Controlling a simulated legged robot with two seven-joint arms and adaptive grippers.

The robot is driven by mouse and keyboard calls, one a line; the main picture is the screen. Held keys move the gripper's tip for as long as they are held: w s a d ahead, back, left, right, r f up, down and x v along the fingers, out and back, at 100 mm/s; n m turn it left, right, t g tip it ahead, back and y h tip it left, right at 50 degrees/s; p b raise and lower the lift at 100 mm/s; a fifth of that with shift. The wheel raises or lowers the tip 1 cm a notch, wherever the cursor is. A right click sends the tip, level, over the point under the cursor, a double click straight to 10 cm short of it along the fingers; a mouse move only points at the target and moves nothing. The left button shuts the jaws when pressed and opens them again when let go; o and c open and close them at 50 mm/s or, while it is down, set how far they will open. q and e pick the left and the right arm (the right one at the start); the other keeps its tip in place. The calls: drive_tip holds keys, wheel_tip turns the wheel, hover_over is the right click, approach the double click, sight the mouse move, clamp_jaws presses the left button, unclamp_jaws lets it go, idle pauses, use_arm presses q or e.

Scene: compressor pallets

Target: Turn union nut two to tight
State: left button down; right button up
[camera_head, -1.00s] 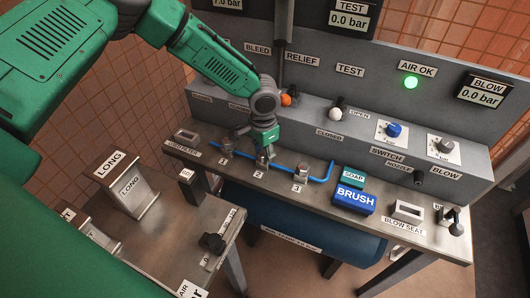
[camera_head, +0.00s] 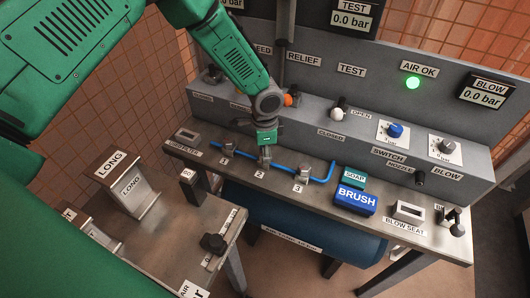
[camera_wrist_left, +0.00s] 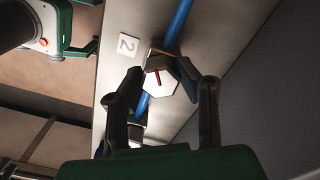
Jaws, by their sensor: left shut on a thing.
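Union nut two (camera_wrist_left: 161,84) is a pale hexagonal nut with a red mark on its face. It sits on the blue pipe (camera_wrist_left: 178,27) beside the label "2" (camera_wrist_left: 128,44). My left gripper (camera_head: 265,153) comes down on it from above, and in the left wrist view its fingers (camera_wrist_left: 160,80) are shut on the nut from both sides. In the head view the gripper mostly hides the nut. Nuts one (camera_head: 229,149) and three (camera_head: 302,174) stand on the same pipe to either side. How tight the nut is cannot be seen. My right gripper is not in view.
A soap block (camera_head: 354,180), a blue brush block (camera_head: 355,200) and a blow seat (camera_head: 408,211) stand right of the pipe. The grey panel with knobs (camera_head: 395,130) rises behind. The "AIR OK" lamp (camera_head: 412,83) glows green. A blue tank (camera_head: 290,222) lies below.

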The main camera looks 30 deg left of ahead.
use_arm(q)
drive_tip(key=m, duration=0.5)
drive_tip(key=shift+w+r+m, duration=0.2)
drive_tip(key=shift+w+m, duration=0.15)
drive_tip(key=shift+m, duration=0.05)
idle(0.4)
drive_tip(key=c, duration=1.2)
unclamp_jaws()
drive_tip(key=shift+f, duration=0.15)
drive_tip(key=shift+s, duration=0.1)
wheel_tip(320, 180, up, 12)
drive_tip(key=shift+f, duration=0.1)
